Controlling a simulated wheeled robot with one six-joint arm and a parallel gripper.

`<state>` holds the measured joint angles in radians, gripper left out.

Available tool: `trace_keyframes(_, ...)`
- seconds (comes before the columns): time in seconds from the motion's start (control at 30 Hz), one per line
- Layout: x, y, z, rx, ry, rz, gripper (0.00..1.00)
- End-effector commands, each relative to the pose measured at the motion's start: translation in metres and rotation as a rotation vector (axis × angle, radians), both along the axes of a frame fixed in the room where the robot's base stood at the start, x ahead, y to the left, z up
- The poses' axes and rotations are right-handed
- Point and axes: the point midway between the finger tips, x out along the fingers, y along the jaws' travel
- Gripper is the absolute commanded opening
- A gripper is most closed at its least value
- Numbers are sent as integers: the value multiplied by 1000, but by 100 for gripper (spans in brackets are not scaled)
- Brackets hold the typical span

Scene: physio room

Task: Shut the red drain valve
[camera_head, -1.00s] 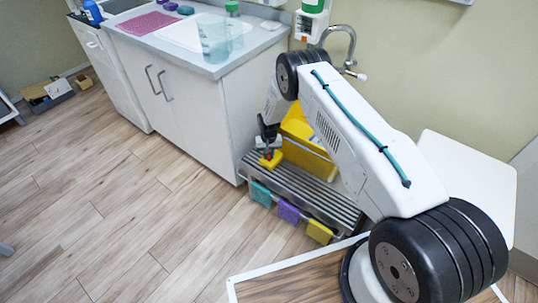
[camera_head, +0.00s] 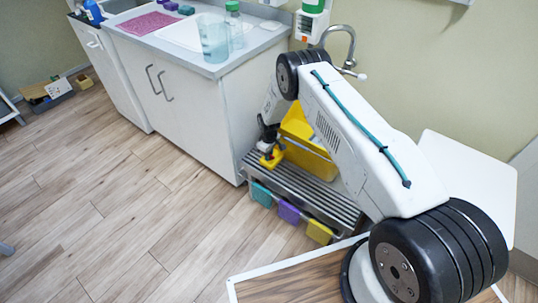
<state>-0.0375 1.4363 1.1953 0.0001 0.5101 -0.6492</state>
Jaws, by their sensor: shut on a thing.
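My gripper (camera_head: 268,152) reaches down at the left end of a slatted metal bench, in front of a yellow tub (camera_head: 308,141). Its fingers look shut at a small yellow piece (camera_head: 272,159) low on the tub's left side. A tiny reddish patch shows at the fingertips and seems to be the drain valve's lever. The valve is small and mostly covered by the gripper, so its exact angle cannot be told.
The slatted bench (camera_head: 330,200) has teal, purple and yellow blocks along its front. A white cabinet with a sink counter (camera_head: 205,65) stands close on the left. A tap (camera_head: 345,50) is on the wall behind.

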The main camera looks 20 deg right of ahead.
Motion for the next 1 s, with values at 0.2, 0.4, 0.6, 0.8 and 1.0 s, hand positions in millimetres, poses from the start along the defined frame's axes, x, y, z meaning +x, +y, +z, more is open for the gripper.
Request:
trace_keyframes(0.2,0,0,0,0,0,80,0)
trace_keyframes(0.4,0,0,0,0,0,112,0)
trace_keyframes(0.6,0,0,0,-1,-1,117,0)
trace_keyframes(0.8,0,0,0,-1,-1,117,0)
trace_keyframes(1.0,0,0,0,-1,-1,115,41)
